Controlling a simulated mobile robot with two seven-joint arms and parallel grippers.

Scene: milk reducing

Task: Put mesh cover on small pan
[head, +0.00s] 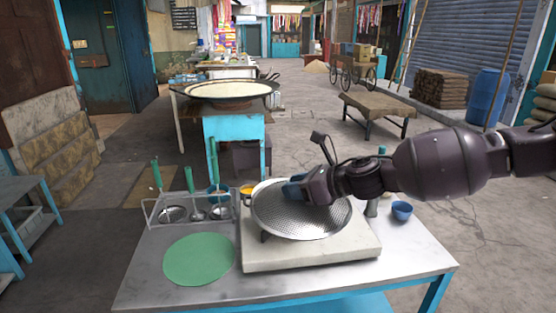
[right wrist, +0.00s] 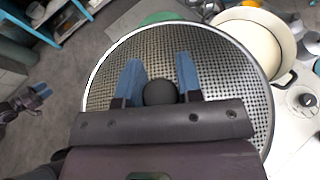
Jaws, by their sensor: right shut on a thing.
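The mesh cover (head: 302,218) is a round perforated metal disc with a pale rim and a dark knob. My right gripper (head: 296,188) is shut on that knob; its blue fingers (right wrist: 160,82) stand on both sides of it in the right wrist view. The cover hangs over the pale stove block in the head view and hides most of what is under it. The small pan (right wrist: 257,38), cream inside with a dark handle, shows partly beyond the cover's edge in the right wrist view. Whether cover and pan touch cannot be told.
The stove block (head: 330,255) sits on a metal table (head: 150,285). A green round mat (head: 199,259) and a rack with green-handled ladles (head: 190,212) are at left. A blue cup (head: 402,210) is at right. A large wide pan (head: 228,91) stands behind.

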